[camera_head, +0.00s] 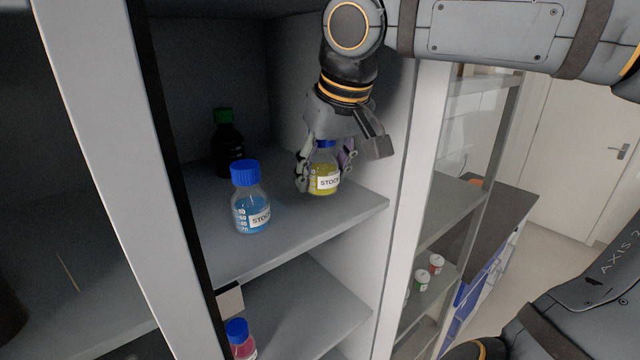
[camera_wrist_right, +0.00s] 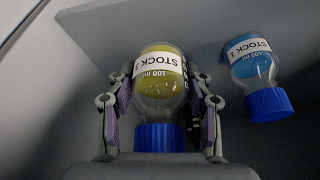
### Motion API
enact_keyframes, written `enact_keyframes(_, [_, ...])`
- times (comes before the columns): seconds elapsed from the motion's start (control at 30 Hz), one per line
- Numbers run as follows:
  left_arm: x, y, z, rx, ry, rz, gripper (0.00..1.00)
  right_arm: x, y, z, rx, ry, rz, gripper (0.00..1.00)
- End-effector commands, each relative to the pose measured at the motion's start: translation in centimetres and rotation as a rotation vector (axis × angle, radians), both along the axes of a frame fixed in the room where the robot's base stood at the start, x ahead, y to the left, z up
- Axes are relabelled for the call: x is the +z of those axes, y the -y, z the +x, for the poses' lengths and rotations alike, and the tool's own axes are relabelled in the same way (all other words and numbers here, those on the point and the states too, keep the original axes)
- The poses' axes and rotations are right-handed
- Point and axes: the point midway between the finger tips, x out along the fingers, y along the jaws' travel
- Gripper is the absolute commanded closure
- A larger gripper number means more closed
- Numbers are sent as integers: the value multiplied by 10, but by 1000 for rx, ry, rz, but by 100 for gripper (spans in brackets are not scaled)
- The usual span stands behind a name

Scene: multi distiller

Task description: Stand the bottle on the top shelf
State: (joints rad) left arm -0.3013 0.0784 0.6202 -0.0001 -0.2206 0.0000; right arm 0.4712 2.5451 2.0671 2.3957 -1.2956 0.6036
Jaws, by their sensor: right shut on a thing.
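A small clear bottle of yellow liquid (camera_head: 325,178) with a blue cap and a "STOCK" label is upright at the top shelf (camera_head: 300,232) of the cabinet, near its right side. My right gripper (camera_head: 325,172) reaches down from above with its fingers around this bottle. In the right wrist view the yellow bottle (camera_wrist_right: 158,85) sits between the two fingers (camera_wrist_right: 160,120), its label reading "STOCK 3". The bottle's base appears at the shelf surface, but I cannot tell whether it touches. My left gripper does not show.
A blue-liquid bottle (camera_head: 250,205) stands left of the gripper, and a dark bottle with a green cap (camera_head: 227,145) stands behind. A pink bottle (camera_head: 240,340) is on the shelf below. The cabinet's right wall (camera_head: 398,150) is close to my right gripper. Free shelf lies in front.

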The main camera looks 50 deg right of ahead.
Motion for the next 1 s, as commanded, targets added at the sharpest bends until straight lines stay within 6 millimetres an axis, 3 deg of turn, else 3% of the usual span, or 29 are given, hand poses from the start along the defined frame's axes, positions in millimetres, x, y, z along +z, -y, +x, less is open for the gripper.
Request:
enact_keyframes(0.23, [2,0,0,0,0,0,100,-2,3,8,1,1,0,88])
enact_keyframes(0.5, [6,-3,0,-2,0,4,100,-34,2,7,3,0,2,88])
enact_keyframes(0.93, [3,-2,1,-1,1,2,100,-41,2,7,1,1,0,88])
enact_keyframes(0.97, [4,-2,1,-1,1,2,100,-40,2,7,0,0,0,45])
enact_keyframes(1.0, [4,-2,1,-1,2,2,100,-40,2,7,0,0,0,39])
